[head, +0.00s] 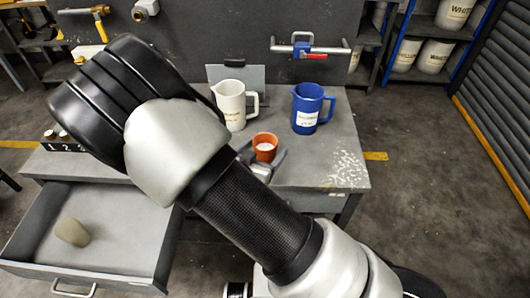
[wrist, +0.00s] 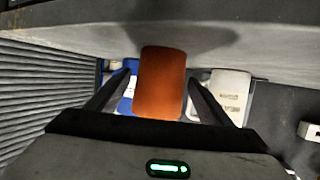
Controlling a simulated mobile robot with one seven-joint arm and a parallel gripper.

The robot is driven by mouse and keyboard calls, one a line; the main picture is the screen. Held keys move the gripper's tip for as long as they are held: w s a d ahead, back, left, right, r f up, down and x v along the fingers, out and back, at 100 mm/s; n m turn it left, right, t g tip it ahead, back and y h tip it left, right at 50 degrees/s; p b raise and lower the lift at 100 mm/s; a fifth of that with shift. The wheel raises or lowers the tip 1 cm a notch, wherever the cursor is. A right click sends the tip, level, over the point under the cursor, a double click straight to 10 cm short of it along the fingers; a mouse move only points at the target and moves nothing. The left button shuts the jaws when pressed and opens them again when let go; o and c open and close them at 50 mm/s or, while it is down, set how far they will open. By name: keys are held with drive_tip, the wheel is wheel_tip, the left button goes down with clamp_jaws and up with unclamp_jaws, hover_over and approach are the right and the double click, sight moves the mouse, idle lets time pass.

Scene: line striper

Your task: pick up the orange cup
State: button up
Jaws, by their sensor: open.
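The orange cup (head: 265,147) stands near the front of the grey table, with something white showing inside it. In the wrist view the orange cup (wrist: 162,82) is large and sits between the two dark fingers of my gripper (wrist: 160,100). The fingers are apart, one on each side of the cup, and the gripper is open. Whether either finger touches the cup cannot be told. In the head view my arm hides much of my gripper (head: 262,163), which is low at the cup.
A white pitcher (head: 231,104) and a blue pitcher (head: 307,108) stand behind the cup on the table (head: 310,165). An open drawer (head: 120,225) below at the left holds a beige object (head: 72,232). The table's right front is clear apart from white specks.

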sight(269, 145)
drive_tip(key=x, duration=0.3)
drive_tip(key=shift+w+d, duration=0.25)
drive_tip(key=shift+w, duration=0.05)
